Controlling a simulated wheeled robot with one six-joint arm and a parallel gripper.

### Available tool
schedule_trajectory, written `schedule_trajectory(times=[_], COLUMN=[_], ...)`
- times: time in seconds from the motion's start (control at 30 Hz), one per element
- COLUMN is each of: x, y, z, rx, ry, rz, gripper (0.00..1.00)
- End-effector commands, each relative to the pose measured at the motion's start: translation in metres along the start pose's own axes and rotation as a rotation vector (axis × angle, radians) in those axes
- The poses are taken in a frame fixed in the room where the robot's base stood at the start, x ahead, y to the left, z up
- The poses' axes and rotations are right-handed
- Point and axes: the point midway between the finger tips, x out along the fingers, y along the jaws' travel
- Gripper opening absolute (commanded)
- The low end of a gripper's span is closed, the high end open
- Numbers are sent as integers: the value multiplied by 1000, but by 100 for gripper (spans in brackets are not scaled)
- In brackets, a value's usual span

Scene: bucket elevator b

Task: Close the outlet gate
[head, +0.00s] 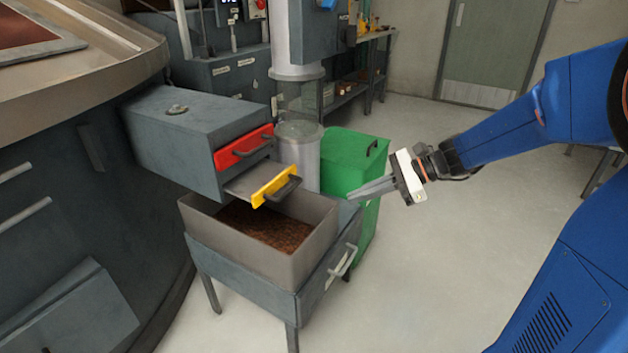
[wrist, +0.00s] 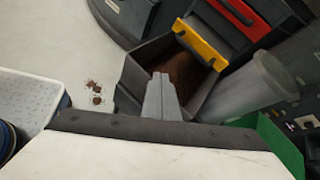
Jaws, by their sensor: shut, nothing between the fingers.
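A grey outlet box (head: 180,130) has two fronts with dark handles. The yellow-fronted slide gate (head: 272,186) is drawn out, its metal plate showing between it and the box. The red front (head: 243,147) above sits close against the box. No label shows which is the outlet gate. In the wrist view the yellow front (wrist: 201,44) and red front (wrist: 230,26) lie ahead of my fingers. My gripper (head: 352,193) is shut and empty, to the right of the yellow handle and apart from it; its fingers (wrist: 160,80) also show in the wrist view.
A grey bin (head: 312,262) with brown granular material stands below the gate. A green container (head: 343,160) is behind my gripper, beside an upright clear and grey tube (head: 297,150). Floor at right is open. Brown spill (wrist: 95,92) lies on the floor.

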Motion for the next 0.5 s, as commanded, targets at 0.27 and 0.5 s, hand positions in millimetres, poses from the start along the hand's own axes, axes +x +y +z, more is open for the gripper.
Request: schedule_trajectory(times=[0.27,0.5], x=[-4,-5], y=[-72,-92], z=[-26,-33], rx=[288,363], ry=[-186,-241], rz=[-123,-159], gripper=[0,0])
